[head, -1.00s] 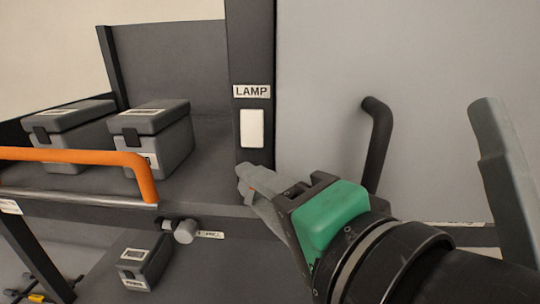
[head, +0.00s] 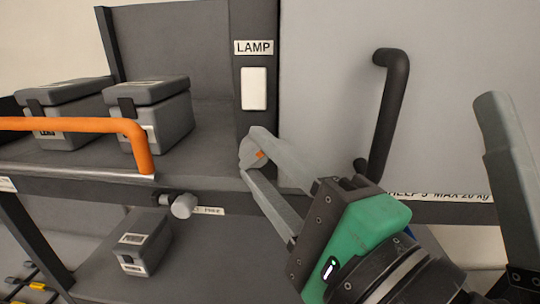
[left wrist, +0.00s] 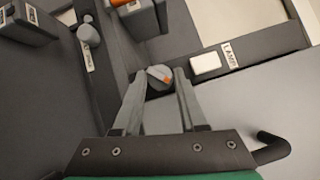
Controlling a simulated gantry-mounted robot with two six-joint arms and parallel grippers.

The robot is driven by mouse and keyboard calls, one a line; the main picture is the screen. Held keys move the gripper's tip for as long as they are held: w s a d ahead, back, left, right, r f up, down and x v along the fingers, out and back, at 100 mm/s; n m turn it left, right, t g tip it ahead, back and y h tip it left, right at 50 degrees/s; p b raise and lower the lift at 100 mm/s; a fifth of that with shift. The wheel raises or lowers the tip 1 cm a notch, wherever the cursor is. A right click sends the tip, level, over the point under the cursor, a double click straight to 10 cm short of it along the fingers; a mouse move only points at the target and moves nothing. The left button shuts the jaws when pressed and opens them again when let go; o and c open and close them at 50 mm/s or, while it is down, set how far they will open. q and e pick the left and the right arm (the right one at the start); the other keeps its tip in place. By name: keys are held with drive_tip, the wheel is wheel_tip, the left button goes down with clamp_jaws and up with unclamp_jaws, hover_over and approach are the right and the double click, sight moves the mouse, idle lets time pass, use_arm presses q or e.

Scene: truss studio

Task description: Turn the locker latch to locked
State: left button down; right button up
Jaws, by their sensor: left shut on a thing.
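A small round grey knob with an orange mark (head: 248,153), apparently the latch, sits on the dark upright post below a white switch plate. My left gripper (head: 254,154) has its two grey fingers on either side of this knob and is shut on it. In the left wrist view, the knob (left wrist: 158,77) with its orange mark shows between the fingertips (left wrist: 160,75). The fingers hide part of its sides. I cannot read any lock marking beside it.
A black bar handle (head: 390,110) stands out from the grey door (head: 440,60), close to my left gripper. The LAMP label (head: 254,47) and white switch (head: 254,88) are above. An orange rail (head: 90,125), grey cases (head: 155,130) and another knob (head: 183,206) are at left.

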drive_tip(key=shift+f, duration=0.15)
idle(0.3)
use_arm(q)
drive_tip(key=shift+c, duration=2.3)
unclamp_jaws()
